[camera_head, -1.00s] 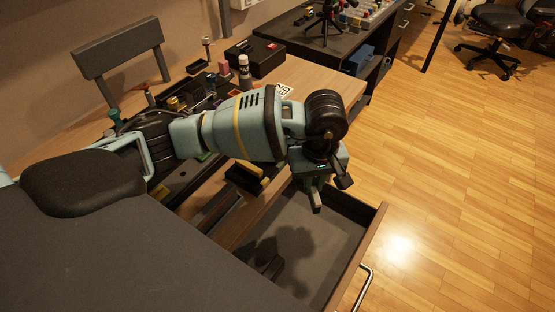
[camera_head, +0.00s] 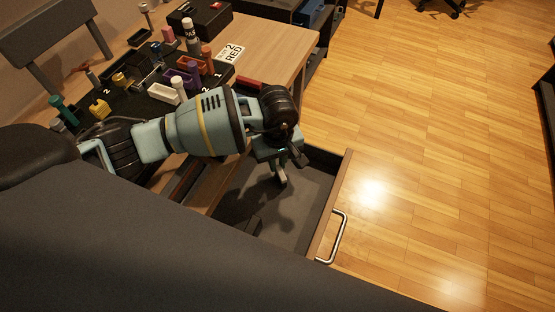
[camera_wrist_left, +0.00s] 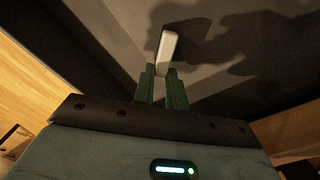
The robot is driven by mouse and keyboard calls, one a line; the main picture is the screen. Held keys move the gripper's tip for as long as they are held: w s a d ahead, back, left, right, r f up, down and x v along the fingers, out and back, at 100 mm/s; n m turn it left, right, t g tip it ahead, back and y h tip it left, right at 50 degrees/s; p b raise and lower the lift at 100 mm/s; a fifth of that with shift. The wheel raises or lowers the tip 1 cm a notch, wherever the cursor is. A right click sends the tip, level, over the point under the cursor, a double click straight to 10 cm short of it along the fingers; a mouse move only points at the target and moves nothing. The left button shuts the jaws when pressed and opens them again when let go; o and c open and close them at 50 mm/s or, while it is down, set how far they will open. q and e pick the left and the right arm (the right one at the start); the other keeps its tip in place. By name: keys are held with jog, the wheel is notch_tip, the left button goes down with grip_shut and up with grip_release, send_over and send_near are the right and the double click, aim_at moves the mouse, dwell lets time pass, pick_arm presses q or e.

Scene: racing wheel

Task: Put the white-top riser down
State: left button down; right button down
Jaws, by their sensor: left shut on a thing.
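My left gripper (camera_head: 278,165) hangs over the open drawer (camera_head: 303,213), pointing down. In the left wrist view, its two green fingers (camera_wrist_left: 163,88) are shut on a small pale block, the white-top riser (camera_wrist_left: 168,50). The riser juts out past the fingertips, tilted a little in the picture. In the head view, a pale tip, the riser (camera_head: 282,179), shows below the gripper. The drawer floor under it looks bare and shadowed; I cannot tell how far the riser is above it. My right gripper is not in view.
The drawer's front carries a metal handle (camera_head: 334,238). On the wooden table (camera_head: 262,42) stand a black tray (camera_head: 139,107) with several coloured boxes and pegs, a black case (camera_head: 200,18) and a "2 RED" card (camera_head: 230,52). Open floor lies to the right.

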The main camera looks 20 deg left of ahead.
pick_arm(q)
jog(key=shift+f, duration=0.1)
jog(key=c, duration=1.4)
grip_release()
jog(key=shift+c, duration=0.2)
notch_tip(320, 180, up, 12)
jog(key=shift+r, duration=0.2)
